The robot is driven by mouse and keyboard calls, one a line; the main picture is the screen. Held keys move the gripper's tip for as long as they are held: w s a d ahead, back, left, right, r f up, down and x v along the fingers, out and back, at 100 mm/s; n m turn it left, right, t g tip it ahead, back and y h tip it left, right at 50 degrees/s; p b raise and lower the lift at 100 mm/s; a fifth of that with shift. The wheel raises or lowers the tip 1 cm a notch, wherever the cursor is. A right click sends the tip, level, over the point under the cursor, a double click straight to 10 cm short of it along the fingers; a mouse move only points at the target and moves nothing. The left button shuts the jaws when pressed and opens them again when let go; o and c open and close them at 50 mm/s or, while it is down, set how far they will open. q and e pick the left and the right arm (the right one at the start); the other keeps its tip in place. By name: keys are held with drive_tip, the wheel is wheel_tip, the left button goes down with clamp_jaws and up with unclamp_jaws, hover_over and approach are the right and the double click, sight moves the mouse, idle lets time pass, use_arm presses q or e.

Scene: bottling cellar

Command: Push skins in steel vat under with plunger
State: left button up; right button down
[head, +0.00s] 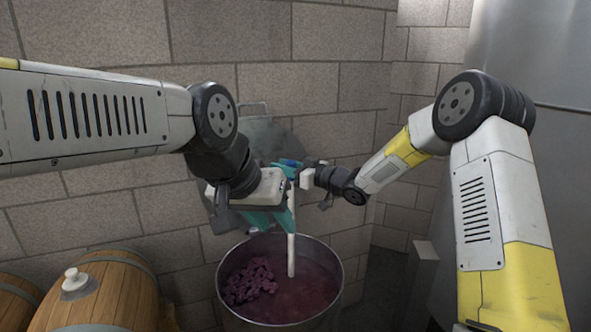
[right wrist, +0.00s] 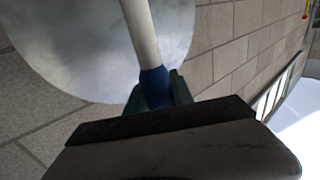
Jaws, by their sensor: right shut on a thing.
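The steel vat (head: 338,290) stands open at the bottom centre of the head view, holding dark purple liquid. A clump of grape skins (head: 250,281) shows at the surface on its left side. The plunger (head: 291,255) stands nearly upright, its white shaft entering the liquid right of the skins; its lower end is hidden. My right gripper (head: 288,168) is shut on the plunger's blue grip, which also shows between green fingers in the right wrist view (right wrist: 155,87). My left gripper (head: 268,219) is lower, beside the shaft; its finger gap and any contact are unclear.
A grey metal disc (head: 265,132) with a handle is behind the grippers by the block wall. Wooden barrels stand at lower left, one with a white bung (head: 74,279). A large steel tank (head: 540,60) rises at the right.

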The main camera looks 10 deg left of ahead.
wheel_tip(320, 180, up, 11)
drive_tip(key=shift+r, duration=0.2)
idle(0.6)
